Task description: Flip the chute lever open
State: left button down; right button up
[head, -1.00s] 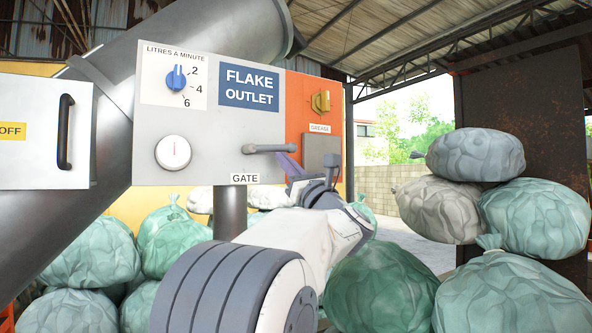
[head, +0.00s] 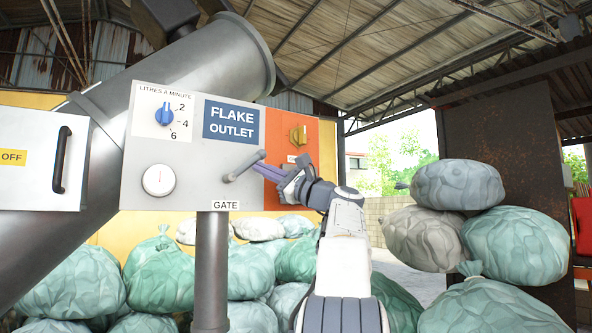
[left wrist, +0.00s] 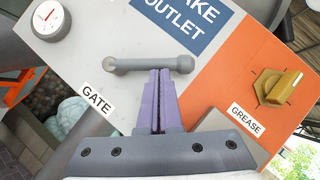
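The chute lever (head: 243,167) is a grey bar above the GATE label on the grey panel. In the head view it slants up to the right. In the left wrist view the lever (left wrist: 147,65) lies across the picture just beyond the fingertips. My left gripper (head: 264,169) comes in from the right, its purple fingers just below and beside the lever. In the left wrist view the left gripper's fingers (left wrist: 160,73) are together with nothing seen between them. Whether the tips touch the bar I cannot tell. My right gripper is not in view.
The panel (head: 190,185) also carries a blue dial (head: 164,115), a gauge (head: 158,180) and a yellow knob (head: 298,135) on its orange part. A post (head: 211,270) stands below it. Several filled sacks (head: 160,278) lie below and behind; more sacks (head: 515,240) are stacked at the right.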

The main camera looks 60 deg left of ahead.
aim_at(257, 156)
pick_arm(q)
jog(key=r+n+h+p, duration=0.1)
jog(key=n, duration=0.1)
jog(key=s+r+n+h+p, duration=0.1)
jog(key=n+p, duration=0.1)
jog(key=r+n+g+h+p, duration=0.1)
jog(key=p, duration=0.1)
jog(key=shift+s+n, duration=0.35)
jog(key=shift+n, duration=0.05)
jog(key=shift+s+r+n+h+p, duration=0.25)
jog(key=shift+s+n+h+p, duration=0.35)
jog(key=shift+n+p, duration=0.1)
jog(key=shift+r, duration=0.15)
